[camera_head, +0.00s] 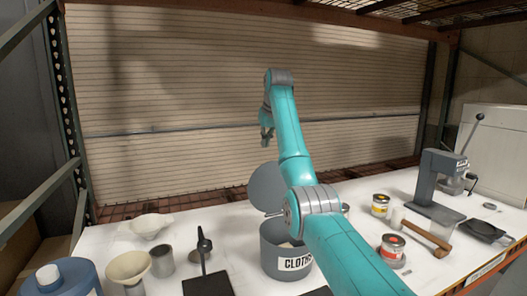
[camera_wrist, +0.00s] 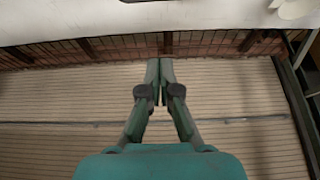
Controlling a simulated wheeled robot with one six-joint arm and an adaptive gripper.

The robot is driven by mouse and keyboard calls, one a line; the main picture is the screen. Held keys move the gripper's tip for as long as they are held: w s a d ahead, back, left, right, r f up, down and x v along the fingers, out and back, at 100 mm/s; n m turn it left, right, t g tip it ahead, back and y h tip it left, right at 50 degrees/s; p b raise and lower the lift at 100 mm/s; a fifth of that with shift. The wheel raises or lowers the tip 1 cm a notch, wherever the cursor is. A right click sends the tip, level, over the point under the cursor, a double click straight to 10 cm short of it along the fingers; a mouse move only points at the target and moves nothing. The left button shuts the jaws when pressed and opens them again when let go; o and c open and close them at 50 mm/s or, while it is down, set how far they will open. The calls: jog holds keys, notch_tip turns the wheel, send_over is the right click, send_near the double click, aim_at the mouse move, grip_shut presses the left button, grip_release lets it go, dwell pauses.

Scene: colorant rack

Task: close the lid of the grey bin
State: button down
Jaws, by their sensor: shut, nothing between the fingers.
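The grey bin (camera_head: 272,262) stands on the white table, with a label reading CLOTHS on its front. Its round grey lid (camera_head: 265,187) stands open, raised at the back of the bin. My arm covers the bin's right side and part of the lid. My gripper (camera_head: 267,140) is above and behind the lid, apart from it, in front of the shutter wall. In the wrist view my gripper (camera_wrist: 160,64) is shut and empty, with its fingertips together. The bin and lid do not show in the wrist view.
On the table (camera_head: 215,225), a white bowl (camera_head: 151,225), a funnel (camera_head: 128,268), a grey cup (camera_head: 162,262) and a blue jug (camera_head: 62,279) stand left.

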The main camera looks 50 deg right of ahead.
jog(key=x, duration=0.9)
jog(key=shift+s+a+f, duration=0.15)
jog(key=shift+s+a, duration=0.4)
jog(key=shift+s, duration=0.25)
jog(key=shift+s+a+f, duration=0.1)
jog(key=shift+s+a, duration=0.45)
jog(key=shift+s, duration=0.3)
